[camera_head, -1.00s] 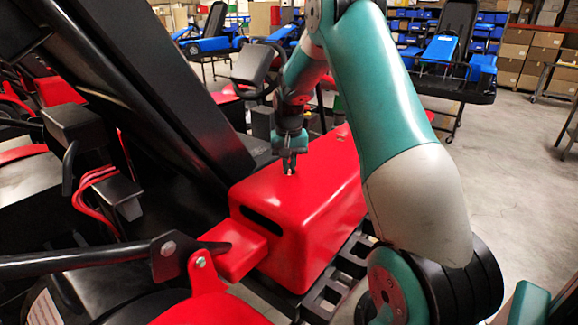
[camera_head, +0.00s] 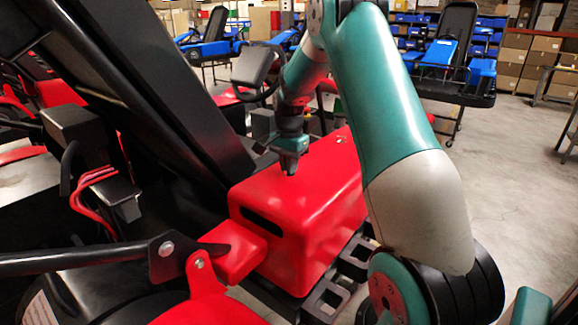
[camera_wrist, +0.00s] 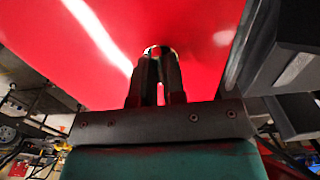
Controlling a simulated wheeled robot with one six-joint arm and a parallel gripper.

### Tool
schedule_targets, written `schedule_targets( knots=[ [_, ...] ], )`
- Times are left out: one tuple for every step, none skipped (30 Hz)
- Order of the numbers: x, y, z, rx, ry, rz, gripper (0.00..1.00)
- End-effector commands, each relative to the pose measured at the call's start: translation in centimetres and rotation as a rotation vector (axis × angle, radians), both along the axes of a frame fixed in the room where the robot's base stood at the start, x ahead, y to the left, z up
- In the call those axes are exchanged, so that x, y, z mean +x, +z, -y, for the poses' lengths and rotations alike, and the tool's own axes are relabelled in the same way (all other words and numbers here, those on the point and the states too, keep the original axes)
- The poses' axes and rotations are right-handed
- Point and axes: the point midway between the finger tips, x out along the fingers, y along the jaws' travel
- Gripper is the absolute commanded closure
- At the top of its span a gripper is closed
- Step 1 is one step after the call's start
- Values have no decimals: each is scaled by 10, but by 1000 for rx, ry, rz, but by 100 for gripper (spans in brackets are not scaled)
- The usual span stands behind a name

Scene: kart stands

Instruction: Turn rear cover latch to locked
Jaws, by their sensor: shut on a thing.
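The red rear cover (camera_head: 315,205) is a box-shaped housing on the kart, beside the black seat back. My gripper (camera_head: 289,170) points down at the top of the cover near its left side. In the wrist view my gripper (camera_wrist: 160,55) has its two dark fingers close together against the red cover (camera_wrist: 110,45). A small metallic rounded piece, the latch (camera_wrist: 157,50), shows between the fingertips, which are shut on it. Most of the latch is hidden by the fingers, so I cannot tell its marked position.
The tall black seat back (camera_head: 130,85) leans close on the left of the gripper. A black bar (camera_head: 85,258) and red bracket (camera_head: 210,285) stand in front. Other karts and shelves of boxes (camera_head: 545,55) are behind, with open floor at right.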

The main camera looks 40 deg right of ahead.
Motion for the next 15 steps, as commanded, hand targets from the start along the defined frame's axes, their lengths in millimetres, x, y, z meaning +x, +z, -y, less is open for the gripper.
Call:
schedule_targets(
  knots=[
    [1,2,1,-4,-12,6,100],
    [1,2,1,-4,-17,6,100],
    [1,2,1,-4,-22,6,100],
    [1,2,1,-5,-26,6,100],
    [1,2,2,-5,-29,7,100],
    [1,2,2,-5,-32,7,100],
    [1,2,2,-5,-34,7,100],
    [1,2,2,-5,-35,7,100],
    [1,2,2,-5,-36,7,100],
    [1,2,2,-5,-36,7,100],
    [1,2,2,-5,-36,7,100],
    [1,2,2,-5,-36,7,100],
    [1,2,2,-5,-36,7,100],
    [1,2,2,-5,-36,7,100],
    [1,2,2,-5,-36,7,100]
  ],
)
